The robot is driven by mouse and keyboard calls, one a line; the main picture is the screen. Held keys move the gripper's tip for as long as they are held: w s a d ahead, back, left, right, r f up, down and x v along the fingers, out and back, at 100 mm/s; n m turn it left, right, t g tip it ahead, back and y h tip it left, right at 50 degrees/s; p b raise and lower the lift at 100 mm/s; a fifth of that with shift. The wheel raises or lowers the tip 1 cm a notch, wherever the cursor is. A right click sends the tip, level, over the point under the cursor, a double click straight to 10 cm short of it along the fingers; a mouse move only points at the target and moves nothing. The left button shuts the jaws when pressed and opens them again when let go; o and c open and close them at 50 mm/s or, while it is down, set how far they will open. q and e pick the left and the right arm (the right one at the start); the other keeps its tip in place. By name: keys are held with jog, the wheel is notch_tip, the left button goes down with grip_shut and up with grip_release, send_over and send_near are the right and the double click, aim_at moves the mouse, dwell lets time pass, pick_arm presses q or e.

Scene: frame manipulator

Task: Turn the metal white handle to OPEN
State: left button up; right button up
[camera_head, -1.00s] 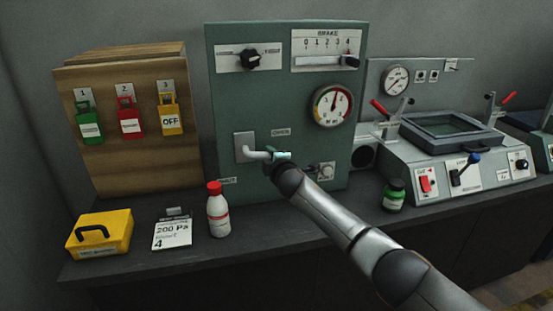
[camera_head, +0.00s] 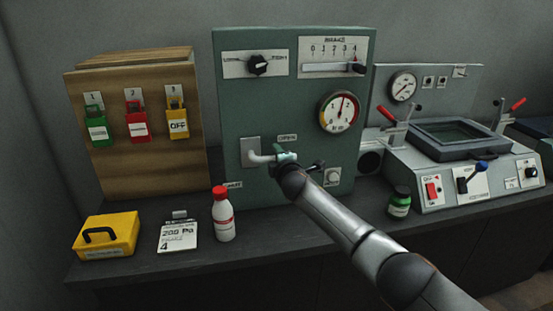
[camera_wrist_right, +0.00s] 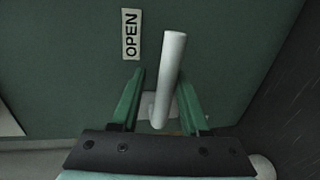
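The white metal handle (camera_head: 262,159) sticks out to the right from a grey plate (camera_head: 250,148) on the green panel, roughly level. The OPEN label (camera_head: 287,137) is just above and right of it; the label also shows in the right wrist view (camera_wrist_right: 131,35). My right gripper (camera_head: 286,157) is at the handle's free end. In the right wrist view its two green fingers (camera_wrist_right: 160,82) stand on either side of the handle (camera_wrist_right: 170,70), with gaps visible, so it looks open around it. My left gripper is out of view.
A red-capped bottle (camera_head: 223,215) stands on the dark bench below the handle. A green bottle (camera_head: 400,202) and a lever machine (camera_head: 465,180) are right of my arm.

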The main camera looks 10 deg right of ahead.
jog(key=shift+o, duration=0.7)
jog(key=shift+f, duration=0.1)
jog(key=shift+a, duration=0.1)
jog(key=shift+s, duration=0.1)
jog(key=s+r+p, duration=0.1)
jog(key=s+r, duration=0.1)
jog(key=s, duration=1)
jog(key=shift+d+r+p, duration=0.2)
jog(key=shift+d+p, duration=0.05)
jog(key=shift+p, duration=0.05)
jog(key=shift+s, duration=0.1)
